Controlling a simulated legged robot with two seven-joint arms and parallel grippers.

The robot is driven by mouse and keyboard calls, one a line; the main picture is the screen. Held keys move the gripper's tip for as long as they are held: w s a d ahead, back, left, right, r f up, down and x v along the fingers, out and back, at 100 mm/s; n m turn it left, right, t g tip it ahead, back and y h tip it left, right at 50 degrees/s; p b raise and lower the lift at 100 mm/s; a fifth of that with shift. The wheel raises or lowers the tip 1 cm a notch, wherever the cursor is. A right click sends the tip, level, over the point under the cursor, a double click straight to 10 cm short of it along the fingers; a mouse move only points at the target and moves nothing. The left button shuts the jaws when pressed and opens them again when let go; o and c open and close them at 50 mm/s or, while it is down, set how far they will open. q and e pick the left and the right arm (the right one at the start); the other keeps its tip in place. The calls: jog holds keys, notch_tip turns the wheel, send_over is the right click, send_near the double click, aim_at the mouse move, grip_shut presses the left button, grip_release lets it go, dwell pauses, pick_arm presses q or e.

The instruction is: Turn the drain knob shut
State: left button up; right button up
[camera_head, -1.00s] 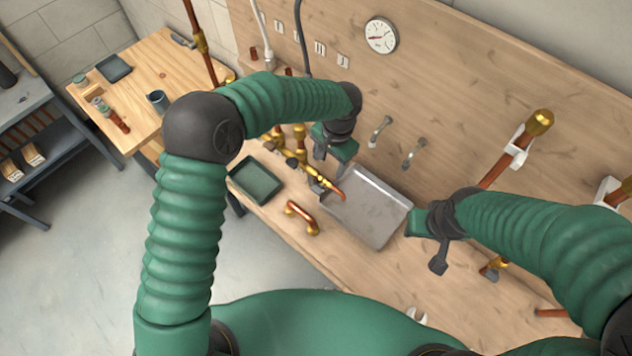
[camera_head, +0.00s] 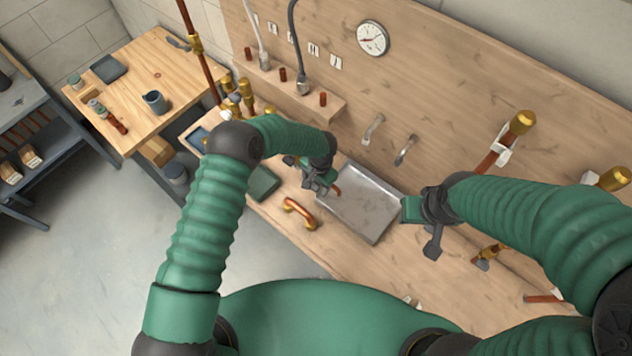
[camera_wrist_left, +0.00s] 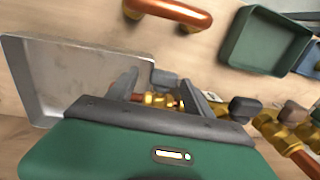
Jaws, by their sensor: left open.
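In the left wrist view a grey knob (camera_wrist_left: 165,79), which looks like the drain knob, shows at the tips of my open left gripper (camera_wrist_left: 163,92). Brass pipework (camera_wrist_left: 160,100) shows between the fingers. I cannot tell whether the fingers touch the knob. In the head view my left gripper (camera_head: 318,184) is low over the bench beside the metal tray (camera_head: 362,210) and hides the knob. A copper spout end (camera_head: 336,190) shows beside it. My right gripper (camera_head: 425,225) hangs right of the tray; its jaw state is unclear.
A second dark knob (camera_wrist_left: 245,108) sits on the brass pipework right of my left fingers. A curved copper pipe (camera_head: 299,213) and a green bin (camera_head: 263,183) lie close by. A gauge (camera_head: 373,38) hangs on the wooden back panel. The bench front is mostly clear.

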pick_arm(q)
jog(key=shift+a, duration=0.35)
jog(key=shift+c, duration=1)
jog(key=shift+a, duration=0.2)
jog(key=c, duration=0.5)
jog(key=shift+c, duration=1.1)
jog(key=shift+d, duration=0.25)
grip_shut()
jog(key=shift+d, duration=0.1)
jog(key=shift+d+f+b, duration=0.1)
jog(key=shift+b, duration=0.25)
jog(key=t+y+b, duration=0.1)
jog(key=b, duration=0.2)
jog(key=shift+s+f+y, duration=0.1)
jog(key=shift+f+y, duration=0.1)
jog(key=shift+y, duration=0.2)
jog(key=shift+r+t+b, duration=0.15)
jog(key=shift+t+b, duration=0.15)
jog(key=shift+d+r, duration=0.2)
jog(key=o, duration=0.9)
grip_release()
jog(key=shift+a, duration=0.15)
jog(key=shift+f, duration=0.1)
pick_arm(e)
jog(key=f, duration=0.4)
jog(key=shift+a, duration=0.4)
